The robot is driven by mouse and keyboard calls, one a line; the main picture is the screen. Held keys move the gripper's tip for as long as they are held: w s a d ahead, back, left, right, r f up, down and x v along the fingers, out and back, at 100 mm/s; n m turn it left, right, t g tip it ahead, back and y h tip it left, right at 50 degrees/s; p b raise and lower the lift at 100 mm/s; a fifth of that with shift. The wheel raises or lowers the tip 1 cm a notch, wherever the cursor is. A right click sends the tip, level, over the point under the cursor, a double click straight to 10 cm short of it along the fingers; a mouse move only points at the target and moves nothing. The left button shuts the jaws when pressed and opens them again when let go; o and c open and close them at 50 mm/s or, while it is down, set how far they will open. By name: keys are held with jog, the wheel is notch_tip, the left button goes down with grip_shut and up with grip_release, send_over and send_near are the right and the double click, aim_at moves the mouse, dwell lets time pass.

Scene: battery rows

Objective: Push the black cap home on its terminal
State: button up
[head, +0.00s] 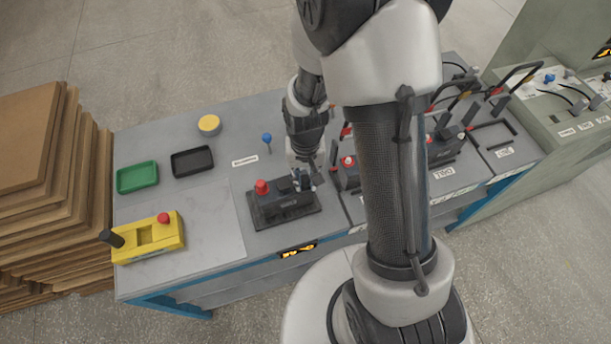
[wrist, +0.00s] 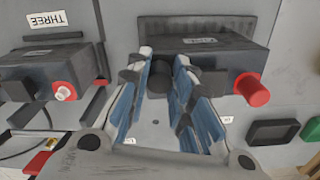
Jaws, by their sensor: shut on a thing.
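The battery (head: 287,207) is a dark block on a black base near the front of the bench. It also shows in the wrist view (wrist: 222,52). Its red cap (head: 262,187) is on the left in the head view and on the right in the wrist view (wrist: 252,90). My gripper (head: 302,180) points down at the battery's other end. In the wrist view, its blue-padded fingers (wrist: 166,70) are closed around a black cap (wrist: 160,78) beside the battery's edge. The terminal under the cap is hidden, so I cannot tell how far down the cap sits.
A neighbouring battery labelled THREE (wrist: 50,80) stands close by. A green tray (head: 137,177), black tray (head: 192,161), yellow disc (head: 209,125) and blue-knobbed pin (head: 267,138) lie behind. A yellow box (head: 148,238) with a red button stands front left. My arm hides part of the bench.

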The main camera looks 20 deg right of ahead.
jog(key=shift+f, duration=0.15)
jog(key=o, duration=0.8)
jog(key=shift+o, duration=0.5)
jog(key=o, duration=0.4)
jog(key=shift+r+p, duration=2.65)
jog(key=shift+r, duration=0.9)
